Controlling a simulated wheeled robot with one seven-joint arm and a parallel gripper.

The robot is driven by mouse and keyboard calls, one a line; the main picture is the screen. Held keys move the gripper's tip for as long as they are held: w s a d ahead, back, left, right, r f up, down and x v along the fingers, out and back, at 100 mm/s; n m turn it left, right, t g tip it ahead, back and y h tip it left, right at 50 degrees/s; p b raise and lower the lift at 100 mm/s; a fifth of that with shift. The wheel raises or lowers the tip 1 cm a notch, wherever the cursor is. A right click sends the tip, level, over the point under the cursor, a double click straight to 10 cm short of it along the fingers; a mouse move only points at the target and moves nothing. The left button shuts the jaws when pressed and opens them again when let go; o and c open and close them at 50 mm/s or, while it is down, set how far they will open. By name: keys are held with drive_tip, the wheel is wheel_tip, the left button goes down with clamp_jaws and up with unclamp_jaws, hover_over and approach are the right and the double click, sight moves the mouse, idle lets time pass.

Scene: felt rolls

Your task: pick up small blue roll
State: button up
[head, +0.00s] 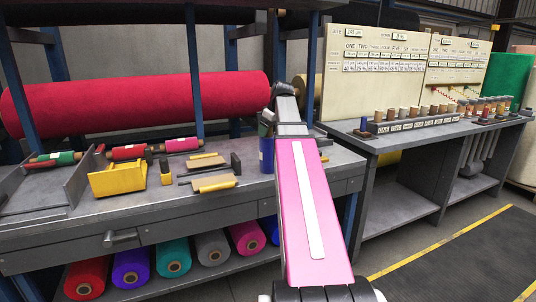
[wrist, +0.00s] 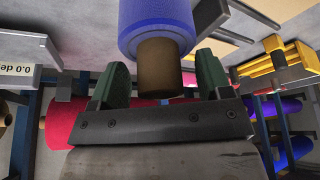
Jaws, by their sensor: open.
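A small blue roll (head: 266,156) stands upright on the workbench, beside the end of my pink arm in the head view. In the wrist view the blue roll (wrist: 158,22) is at the top centre, with its brown core (wrist: 160,68) pointing toward my gripper. My gripper (wrist: 161,74) is open, with one dark green finger on each side of the core. A gap shows on the right; whether the left finger touches cannot be told. In the head view the gripper (head: 267,124) is small and partly hidden by my arm.
A yellow bin (head: 118,181), small red, green and pink rolls and flat tools lie left on the workbench (head: 55,222). A big red roll (head: 140,100) hangs behind. Several coloured rolls lie on the shelf below. Another small dark blue roll (head: 364,124) stands on the right bench.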

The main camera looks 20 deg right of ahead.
drive_tip(key=c, duration=1.2)
drive_tip(key=shift+r, duration=0.1)
